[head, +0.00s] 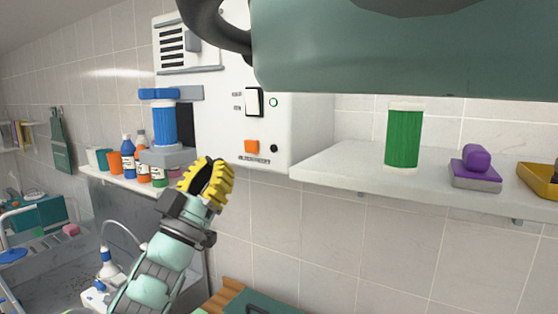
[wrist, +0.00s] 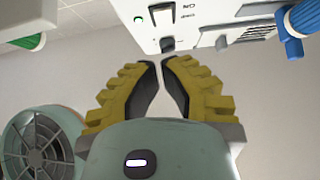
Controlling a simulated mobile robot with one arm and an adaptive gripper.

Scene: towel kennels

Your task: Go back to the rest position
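My gripper (head: 207,177) is raised in the lower middle of the head view, in front of the white wall unit (head: 215,120) and a little below it. Its yellow ribbed fingers point upward. In the wrist view my gripper (wrist: 161,64) has its fingertips almost together, with only a thin gap and nothing held between them. The wall unit (wrist: 205,28) shows beyond the fingertips, apart from them as far as I can tell.
A shelf (head: 340,171) at the right carries a green jar (head: 403,137), a purple-handled block (head: 476,165) and a yellow tray (head: 541,180). Several bottles (head: 128,155) stand on the left shelf, near a blue cylinder (head: 165,125). A large teal body (head: 400,55) fills the top right.

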